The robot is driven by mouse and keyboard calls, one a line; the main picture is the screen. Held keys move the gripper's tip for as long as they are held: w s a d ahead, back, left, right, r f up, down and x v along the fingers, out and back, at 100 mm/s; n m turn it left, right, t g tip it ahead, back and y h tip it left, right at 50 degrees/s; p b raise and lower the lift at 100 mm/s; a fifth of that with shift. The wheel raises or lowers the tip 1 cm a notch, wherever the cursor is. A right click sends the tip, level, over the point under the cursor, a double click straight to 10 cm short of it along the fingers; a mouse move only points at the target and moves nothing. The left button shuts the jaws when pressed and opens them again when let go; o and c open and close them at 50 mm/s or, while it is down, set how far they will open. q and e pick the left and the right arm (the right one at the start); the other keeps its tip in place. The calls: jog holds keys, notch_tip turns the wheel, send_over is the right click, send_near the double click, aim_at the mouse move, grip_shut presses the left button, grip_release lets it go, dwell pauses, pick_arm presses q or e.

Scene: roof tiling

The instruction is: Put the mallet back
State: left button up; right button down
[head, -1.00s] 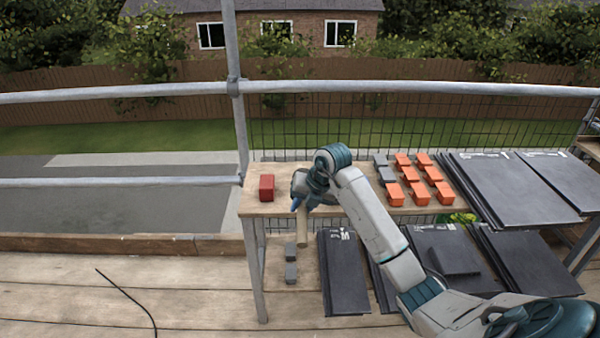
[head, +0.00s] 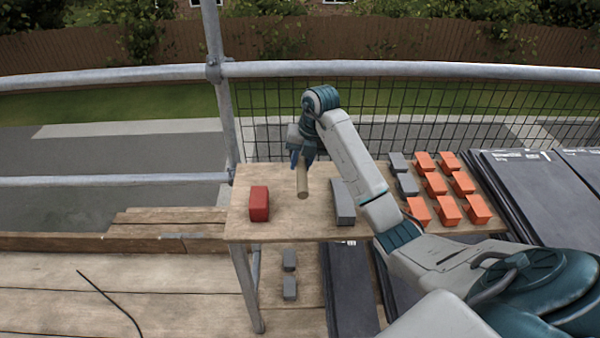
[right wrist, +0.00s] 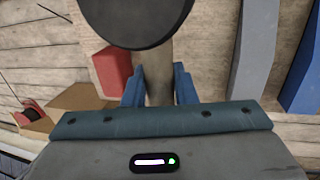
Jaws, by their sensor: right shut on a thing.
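My right gripper (head: 301,160) is shut on the mallet's wooden handle (head: 302,186), above the left part of the wooden bench (head: 285,228). The handle hangs down from the fingers in the head view. In the right wrist view the handle (right wrist: 158,86) lies between the blue fingers, and the mallet's dark round head (right wrist: 140,18) fills the top centre. I cannot make out the head in the head view. Whether the handle touches the bench is unclear. My left gripper is not in view.
A red block (head: 259,204) stands left of the handle, and a grey block (head: 343,202) stands right. Several orange blocks (head: 435,184) and dark slates (head: 515,175) lie farther right. A scaffold rail (head: 400,70) runs behind the bench. Small grey blocks (head: 289,260) lie below it.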

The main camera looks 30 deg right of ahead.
jog(key=x, duration=0.3)
jog(key=s+x, duration=0.1)
jog(key=x, duration=0.1)
jog(key=shift+d+p, duration=0.3)
jog(key=shift+p, duration=0.05)
jog(key=shift+f, duration=0.65)
jog(key=shift+s+d+p+x, duration=0.1)
jog(key=shift+s+p+x, duration=0.05)
jog(key=shift+x, duration=0.65)
jog(key=shift+s+d+p+x, duration=0.1)
jog(key=shift+d+p+x, duration=0.05)
jog(key=shift+x, duration=0.6)
jog(key=c, duration=1.2)
grip_release()
jog(key=shift+s+f, duration=0.1)
jog(key=shift+f, duration=0.05)
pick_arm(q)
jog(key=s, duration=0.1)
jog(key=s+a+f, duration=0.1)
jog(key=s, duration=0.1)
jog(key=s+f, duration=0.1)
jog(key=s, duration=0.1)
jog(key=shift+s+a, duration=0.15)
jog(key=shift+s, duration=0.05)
pick_arm(e)
jog(key=shift+o, duration=0.2)
